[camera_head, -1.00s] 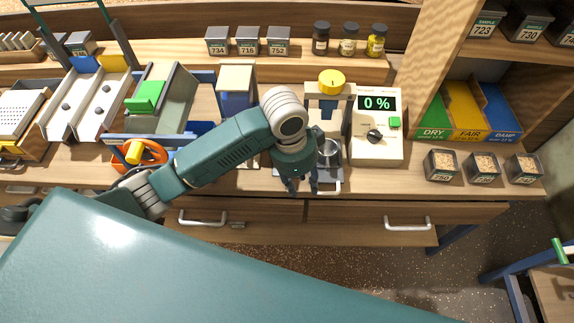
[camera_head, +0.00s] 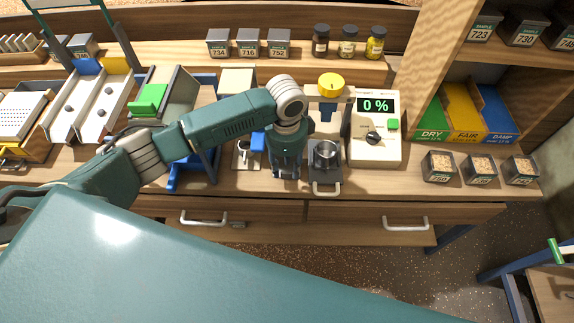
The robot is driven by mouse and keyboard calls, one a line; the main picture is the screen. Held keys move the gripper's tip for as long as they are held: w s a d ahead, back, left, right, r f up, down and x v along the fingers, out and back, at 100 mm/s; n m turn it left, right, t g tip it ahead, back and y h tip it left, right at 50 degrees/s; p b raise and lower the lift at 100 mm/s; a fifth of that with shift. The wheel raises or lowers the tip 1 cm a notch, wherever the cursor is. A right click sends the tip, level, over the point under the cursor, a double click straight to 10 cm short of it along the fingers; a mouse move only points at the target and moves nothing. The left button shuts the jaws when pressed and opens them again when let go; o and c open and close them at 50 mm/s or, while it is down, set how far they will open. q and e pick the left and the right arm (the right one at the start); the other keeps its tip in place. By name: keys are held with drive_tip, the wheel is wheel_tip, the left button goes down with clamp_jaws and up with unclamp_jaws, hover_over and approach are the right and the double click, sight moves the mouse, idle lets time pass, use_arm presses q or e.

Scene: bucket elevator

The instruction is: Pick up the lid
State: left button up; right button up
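My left gripper (camera_head: 286,172) hangs fingers down over the bench, just left of a small grey tray (camera_head: 325,188) with a metal cup (camera_head: 326,154) standing on it. The fingertips are small and dark; I cannot tell whether they are open or shut, or whether anything is between them. I cannot tell a separate lid apart for certain. A round yellow cap or knob (camera_head: 331,84) sits on top of the stand behind the cup. My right gripper is not in view.
A white meter (camera_head: 377,148) reading 0 % stands right of the cup. Open sample boxes (camera_head: 440,166) line the right. A small blue part (camera_head: 257,141) and a blue frame (camera_head: 197,176) stand left of the gripper. Drawer handles (camera_head: 203,219) protrude below the bench edge.

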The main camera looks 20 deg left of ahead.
sight(286, 174)
use_arm(q)
drive_tip(key=shift+w+a+f, duration=0.1)
drive_tip(key=shift+f, duration=1.6)
clamp_jaws()
drive_tip(key=shift+r, duration=0.1)
